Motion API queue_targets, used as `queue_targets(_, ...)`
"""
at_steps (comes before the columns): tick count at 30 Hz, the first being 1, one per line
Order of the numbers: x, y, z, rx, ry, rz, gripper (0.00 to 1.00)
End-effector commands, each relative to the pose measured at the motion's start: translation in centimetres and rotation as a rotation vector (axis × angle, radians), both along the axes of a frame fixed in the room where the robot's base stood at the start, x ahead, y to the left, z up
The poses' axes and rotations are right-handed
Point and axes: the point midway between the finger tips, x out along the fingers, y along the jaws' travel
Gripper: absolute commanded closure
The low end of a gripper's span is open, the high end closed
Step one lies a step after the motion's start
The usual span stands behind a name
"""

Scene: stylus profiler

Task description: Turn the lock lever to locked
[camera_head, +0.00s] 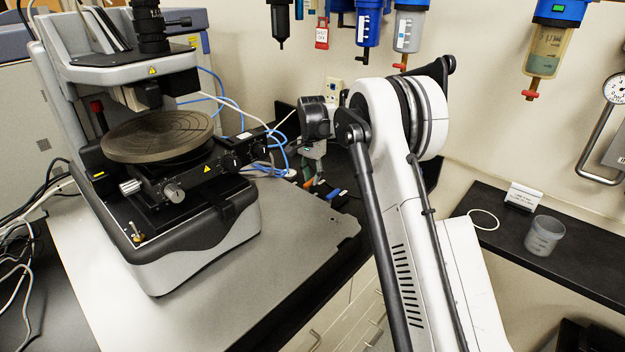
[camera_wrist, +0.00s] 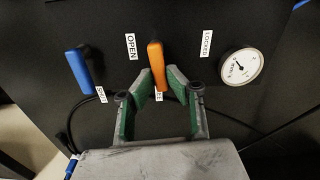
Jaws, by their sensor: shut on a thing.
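In the wrist view an orange lever (camera_wrist: 157,66) stands on a dark panel.
A blue lever (camera_wrist: 79,72) stands left of the orange one, and a round gauge (camera_wrist: 241,66) sits to its right. A dark cable crosses the panel. In the head view, the stylus profiler (camera_head: 158,135) and blue cables (camera_head: 272,150) stand left of my gripper.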

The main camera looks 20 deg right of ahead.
Motion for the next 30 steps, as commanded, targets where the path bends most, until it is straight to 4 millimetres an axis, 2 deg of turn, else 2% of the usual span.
queue_targets(30,1.1,2.6,-0.1,0.000,0.000,0.936,1.00)
